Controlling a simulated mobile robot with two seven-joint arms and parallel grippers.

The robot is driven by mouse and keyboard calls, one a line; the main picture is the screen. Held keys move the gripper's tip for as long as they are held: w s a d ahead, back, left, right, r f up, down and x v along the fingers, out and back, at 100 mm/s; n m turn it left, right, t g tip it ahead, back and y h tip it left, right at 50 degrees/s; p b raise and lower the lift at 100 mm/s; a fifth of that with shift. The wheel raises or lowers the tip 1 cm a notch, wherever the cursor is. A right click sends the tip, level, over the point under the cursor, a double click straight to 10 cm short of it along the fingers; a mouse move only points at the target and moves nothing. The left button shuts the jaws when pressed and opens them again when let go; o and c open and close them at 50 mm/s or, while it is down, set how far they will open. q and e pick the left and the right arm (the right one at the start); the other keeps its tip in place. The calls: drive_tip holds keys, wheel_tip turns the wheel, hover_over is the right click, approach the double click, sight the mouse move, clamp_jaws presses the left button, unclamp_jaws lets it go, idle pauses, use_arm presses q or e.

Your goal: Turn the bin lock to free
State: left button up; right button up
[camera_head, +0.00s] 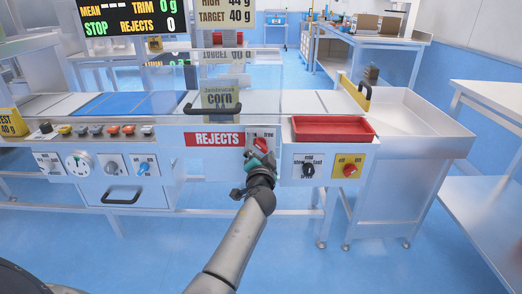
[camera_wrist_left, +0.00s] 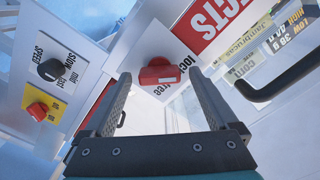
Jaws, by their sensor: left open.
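The bin lock is a red knob (camera_head: 260,143) on a white plate beside the red REJECTS sign, on the front of the machine. In the left wrist view the red knob (camera_wrist_left: 158,75) sits by the words "lock" and "free"; I cannot tell which one it points to. My left gripper (camera_head: 261,160) is in front of the plate, its arm partly hiding it. In the left wrist view the left gripper (camera_wrist_left: 160,82) is open, one finger to each side of the knob, with nothing held. I cannot tell whether the fingers touch the knob. My right gripper is not in view.
A black speed knob (camera_head: 308,170) and a yellow plate with another red knob (camera_head: 349,170) are to the right. A black handle (camera_head: 213,109) on the clear cover is above left. A red tray (camera_head: 333,128) is above right.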

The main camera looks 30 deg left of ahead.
use_arm(q)
drive_tip(key=shift+c, duration=0.4)
drive_tip(key=c, duration=1.3)
